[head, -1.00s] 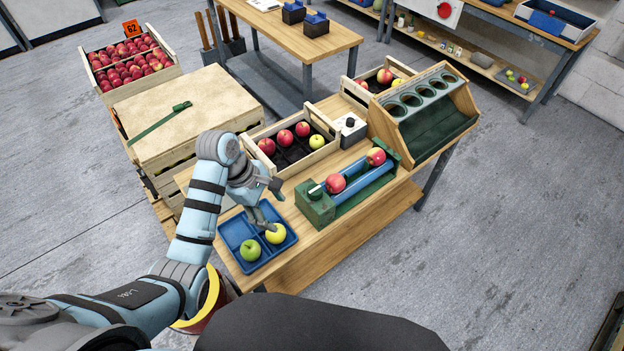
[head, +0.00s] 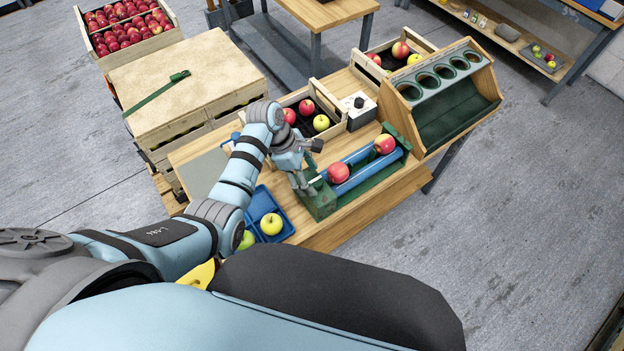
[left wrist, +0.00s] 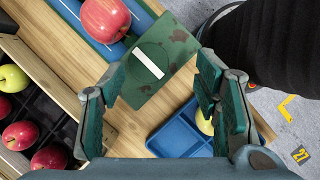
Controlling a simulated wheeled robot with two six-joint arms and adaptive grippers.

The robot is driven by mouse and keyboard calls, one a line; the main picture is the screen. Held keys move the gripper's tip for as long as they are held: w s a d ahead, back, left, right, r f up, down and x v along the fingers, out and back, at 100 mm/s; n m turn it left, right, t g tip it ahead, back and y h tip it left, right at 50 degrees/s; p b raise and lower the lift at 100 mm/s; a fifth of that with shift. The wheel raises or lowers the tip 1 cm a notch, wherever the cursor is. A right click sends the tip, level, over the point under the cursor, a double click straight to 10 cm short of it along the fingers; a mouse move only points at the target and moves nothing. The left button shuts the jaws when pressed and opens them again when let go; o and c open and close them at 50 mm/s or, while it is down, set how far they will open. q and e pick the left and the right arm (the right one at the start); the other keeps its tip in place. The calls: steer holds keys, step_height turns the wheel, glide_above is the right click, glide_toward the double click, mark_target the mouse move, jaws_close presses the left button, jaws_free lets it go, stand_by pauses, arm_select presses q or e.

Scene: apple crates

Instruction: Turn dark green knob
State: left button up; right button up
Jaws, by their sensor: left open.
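The dark green knob (left wrist: 152,58) is a round disc with a white bar across it, on top of a worn green block (left wrist: 168,84) in the left wrist view. The block (head: 321,205) sits at the near end of the blue rails in the head view, where my gripper mostly hides the knob. My left gripper (head: 306,188) is right over the block. In the left wrist view its open fingers (left wrist: 163,75) stand either side of the knob, with nothing between them; whether they touch it I cannot tell. My right gripper is not in view.
Two red apples (head: 339,173) rest on the blue rails (head: 360,162). A blue tray (head: 262,201) with apples lies left of the block. A green sorting rack (head: 440,75) stands right.

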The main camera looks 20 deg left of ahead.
mark_target(315, 178)
arm_select(q)
steer(key=w+f, duration=0.1)
steer(key=w+d+f, duration=0.1)
steer(key=f, duration=0.1)
steer(key=shift+f, duration=0.1)
steer(key=shift+s, duration=0.15)
steer(key=shift+s+r, duration=0.3)
steer(key=shift+s, duration=0.05)
steer(key=c, duration=0.9)
steer(key=shift+w+f, duration=0.1)
steer(key=shift+c, duration=1.2)
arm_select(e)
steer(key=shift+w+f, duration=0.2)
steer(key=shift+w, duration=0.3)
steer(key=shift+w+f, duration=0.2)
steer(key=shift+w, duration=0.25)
